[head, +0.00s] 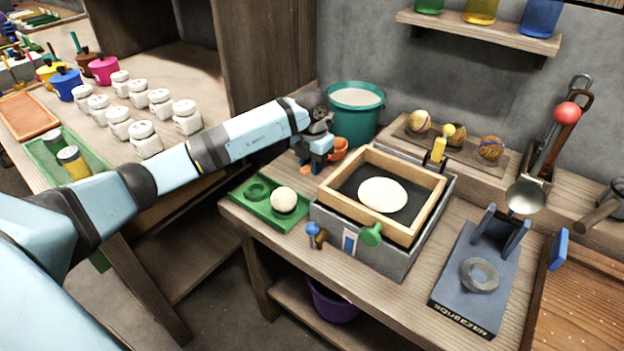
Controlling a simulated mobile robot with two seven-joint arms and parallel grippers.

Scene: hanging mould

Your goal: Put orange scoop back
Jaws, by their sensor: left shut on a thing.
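The orange scoop (340,147) is at my left gripper, in front of the teal bucket (347,123), which is filled with pale powder. My left gripper (319,163) points down at the table's back left and is shut on the scoop. The scoop's handle is mostly hidden by the gripper. I cannot tell whether the scoop touches the table or the bucket. My right gripper is not in view.
A wooden frame (419,214) with a white round lump (382,195) stands on a grey box. A green tray (254,214) holds a pale ball (283,200). A blue-grey stand (455,288) is at the right. Several white jars are on the left table.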

